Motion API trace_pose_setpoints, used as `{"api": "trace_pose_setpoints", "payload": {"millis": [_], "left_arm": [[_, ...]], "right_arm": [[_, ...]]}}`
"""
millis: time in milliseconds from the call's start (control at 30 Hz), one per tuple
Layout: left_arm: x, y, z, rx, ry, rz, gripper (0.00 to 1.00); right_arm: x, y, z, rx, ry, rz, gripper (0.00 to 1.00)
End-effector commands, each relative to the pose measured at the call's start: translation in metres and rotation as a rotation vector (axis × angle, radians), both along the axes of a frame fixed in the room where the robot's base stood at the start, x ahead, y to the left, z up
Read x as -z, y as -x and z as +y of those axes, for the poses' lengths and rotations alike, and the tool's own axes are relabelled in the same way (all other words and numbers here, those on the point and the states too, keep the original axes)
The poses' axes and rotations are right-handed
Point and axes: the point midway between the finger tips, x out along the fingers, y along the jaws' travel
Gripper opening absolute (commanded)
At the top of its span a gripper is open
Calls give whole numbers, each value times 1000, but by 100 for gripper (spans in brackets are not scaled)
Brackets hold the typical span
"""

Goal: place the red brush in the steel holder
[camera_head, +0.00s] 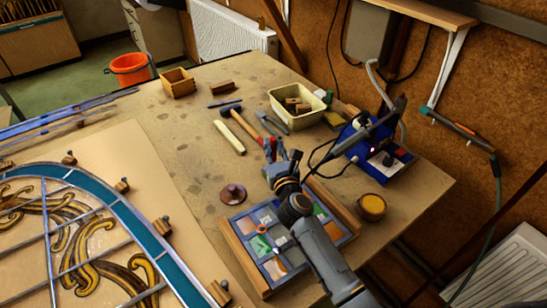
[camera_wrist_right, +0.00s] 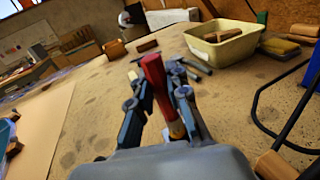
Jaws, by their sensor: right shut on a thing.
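The red brush (camera_wrist_right: 154,80) stands roughly upright between the fingers of my right gripper (camera_wrist_right: 160,112) in the right wrist view. Its red handle points up, and a yellow band shows low down between the fingers. Its lower end is hidden by the gripper body. In the head view the right gripper (camera_head: 282,167) is over the worktable, at the far edge of the compartment tray, with a bit of the red brush (camera_head: 270,149) showing beside it. I cannot make out a steel holder in either view. My left gripper is not in view.
The compartment tray (camera_head: 238,262) holds glass pieces, below my right arm. A yellow tin (camera_head: 372,208), a blue soldering station (camera_head: 386,169) and a cream tub (camera_head: 283,112) stand to the right and behind. A leaded panel (camera_head: 118,214) lies left. Bare tabletop (camera_head: 195,135) shows mid-table.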

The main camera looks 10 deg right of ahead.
Motion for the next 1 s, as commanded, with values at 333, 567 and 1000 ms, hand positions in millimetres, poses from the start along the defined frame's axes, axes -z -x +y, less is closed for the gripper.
{"api": "trace_pose_setpoints", "payload": {"millis": [333,567,1000], "left_arm": [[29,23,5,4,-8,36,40],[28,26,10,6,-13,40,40],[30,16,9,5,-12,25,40]], "right_arm": [[40,-7,-2,1,0,1,0],[39,-6,-2,0,0,1,0],[42,-6,-2,0,0,1,39]]}}
